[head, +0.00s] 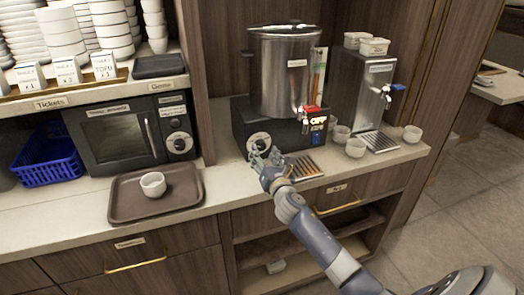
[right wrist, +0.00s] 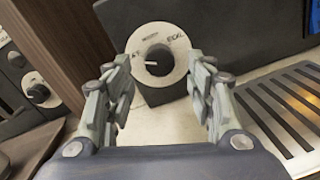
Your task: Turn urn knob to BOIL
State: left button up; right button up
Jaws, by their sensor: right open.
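The urn (head: 284,75) is a tall steel cylinder on a black base at the back of the counter. Its knob (head: 259,142) is on the front of the base, a dark knob on a round white dial. In the right wrist view the knob (right wrist: 158,60) has a white pointer turned to the left, and "BOIL" is partly readable at the dial's upper right. My right gripper (head: 266,160) is open in front of the knob. In the right wrist view its fingers (right wrist: 160,95) stand apart on either side below the dial. My left gripper is not in view.
A drip tray (head: 305,168) lies right of the knob. A second steel dispenser (head: 360,90) and several white cups (head: 355,148) stand further right. A microwave (head: 127,133) and a brown tray (head: 120,205) with a white cup (head: 153,184) are to the left.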

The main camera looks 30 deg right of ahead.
aim_at(261, 145)
jog(key=shift+x, duration=0.9)
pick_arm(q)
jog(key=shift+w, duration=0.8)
pick_arm(e)
jog(key=shift+w+d, duration=0.15)
jog(key=shift+w, duration=0.2)
jog(key=shift+r, duration=0.1)
jog(key=c, duration=1.1)
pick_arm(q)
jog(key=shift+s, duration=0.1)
pick_arm(e)
jog(key=shift+o, duration=0.2)
